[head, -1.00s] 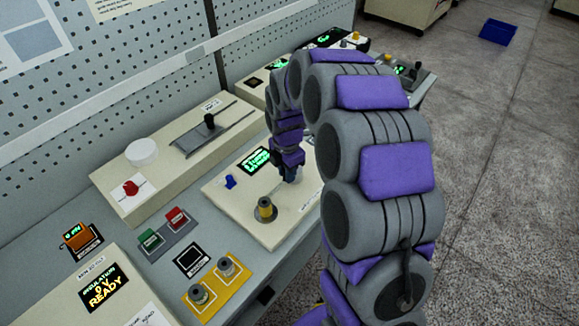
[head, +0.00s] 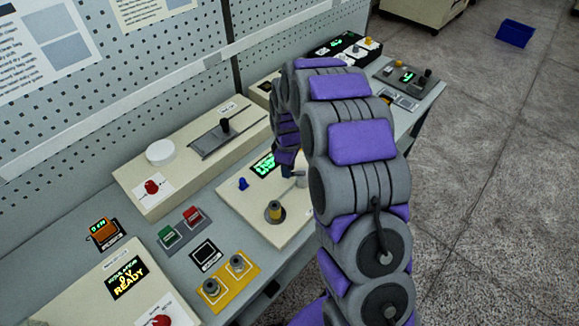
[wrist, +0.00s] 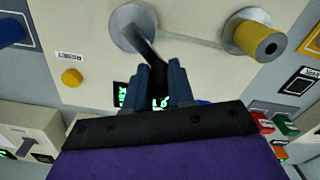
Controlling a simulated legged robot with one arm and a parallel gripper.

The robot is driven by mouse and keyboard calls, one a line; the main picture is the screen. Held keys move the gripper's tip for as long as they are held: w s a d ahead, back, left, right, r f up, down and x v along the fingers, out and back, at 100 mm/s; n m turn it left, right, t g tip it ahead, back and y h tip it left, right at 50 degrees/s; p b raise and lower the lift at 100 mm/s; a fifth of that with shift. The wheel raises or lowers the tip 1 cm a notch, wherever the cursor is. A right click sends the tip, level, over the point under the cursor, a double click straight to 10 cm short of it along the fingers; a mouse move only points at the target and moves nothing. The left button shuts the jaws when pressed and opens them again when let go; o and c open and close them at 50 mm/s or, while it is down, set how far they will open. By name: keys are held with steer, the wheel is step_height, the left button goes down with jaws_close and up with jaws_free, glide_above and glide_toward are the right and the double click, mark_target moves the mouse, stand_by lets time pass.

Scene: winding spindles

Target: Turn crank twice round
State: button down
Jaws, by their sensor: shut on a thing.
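The crank has a round grey hub (wrist: 130,24) on a cream panel, and its dark arm (wrist: 148,45) runs from the hub to between my fingers in the wrist view. My gripper (wrist: 160,72) is shut on the crank's outer end; the fingers hide the handle. In the head view the grey hub (head: 300,180) shows just right of my gripper (head: 288,170), which is partly hidden by my own arm. A spindle with a yellow core (head: 275,211) stands in front of the crank on the same panel; the wrist view shows it at upper right (wrist: 258,38).
A lit green display (head: 263,164) and a blue knob (head: 243,183) sit beside the crank. A yellow base with two posts (head: 224,279), red and green switches (head: 183,227), and a raised slider box (head: 190,155) stand to the left. Open floor lies to the right.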

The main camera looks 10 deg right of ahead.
steer(key=w+m, duration=0.1)
steer(key=m+p, duration=0.1)
steer(key=m, duration=0.1)
steer(key=shift+w+d+r+m, duration=0.1)
steer(key=shift+w+d+m, duration=0.1)
steer(key=shift+w+m, duration=0.15)
steer(key=m, duration=0.1)
steer(key=w+m+p, duration=0.1)
steer(key=m, duration=0.1)
steer(key=d+m+p, duration=0.1)
steer(key=shift+w+m, duration=0.25)
steer(key=m, duration=0.1)
steer(key=w+d+m, duration=0.1)
steer(key=m, duration=0.1)
steer(key=shift+d+m+p, duration=0.2)
steer(key=shift+m+p, duration=0.1)
steer(key=shift+p, duration=0.1)
steer(key=shift+w+d+m+p, duration=0.2)
steer(key=shift+d+m, duration=0.2)
steer(key=shift+m, duration=0.65)
steer(key=shift+w+d+m+p, duration=0.15)
steer(key=shift+d+m, duration=0.25)
steer(key=shift+m, duration=0.65)
steer(key=c, duration=1.1)
jaws_free()
steer(key=shift+o, duration=0.7)
steer(key=shift+s, duration=0.1)
step_height(320, 180, up, 17)
steer(key=shift+p, duration=0.45)
